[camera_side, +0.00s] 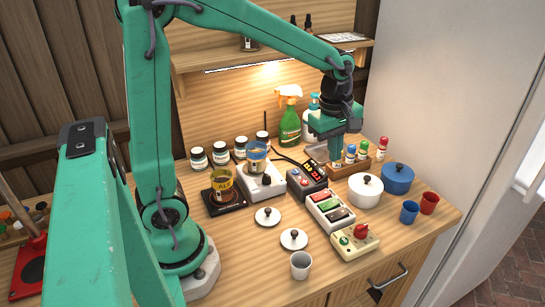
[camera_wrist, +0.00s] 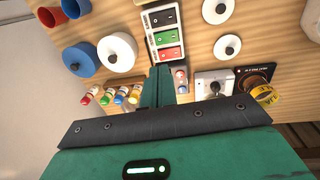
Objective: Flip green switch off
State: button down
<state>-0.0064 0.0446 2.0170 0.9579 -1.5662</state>
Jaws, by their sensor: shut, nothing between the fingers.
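The switch box (camera_side: 330,209) is a pale block with a red, a green and a dark rocker in a row. It stands on the wooden counter in front of my gripper (camera_side: 336,157). The green switch (camera_side: 329,206) is the middle one; it also shows in the wrist view (camera_wrist: 168,37). In the wrist view, my gripper (camera_wrist: 160,70) is shut and empty, its tips close to the red switch (camera_wrist: 170,53) at the near end of the box. I cannot tell which way the green rocker is tilted.
A dark box with buttons (camera_side: 306,183) stands beside the switch box. A white pot (camera_side: 365,190) and a blue pot (camera_side: 397,178) are to the right. A bottle rack (camera_side: 348,167) is close to my gripper. A yellow box with a red knob (camera_side: 355,240) is in front.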

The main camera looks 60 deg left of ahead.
aim_at(334, 201)
jog(key=shift+w+f, duration=0.3)
jog(key=shift+f, duration=2)
jog(key=shift+w+f, duration=0.25)
jog(key=shift+f, duration=2.1)
jog(key=shift+w+f, duration=0.3)
jog(key=shift+f, duration=2)
jog(key=shift+w+f, duration=0.1)
jog(key=shift+f, duration=0.1)
jog(key=shift+s+r, duration=0.1)
jog(key=shift+s, duration=0.1)
jog(key=shift+s+r, duration=0.1)
jog(key=shift+s, duration=0.45)
jog(key=shift+r, duration=0.1)
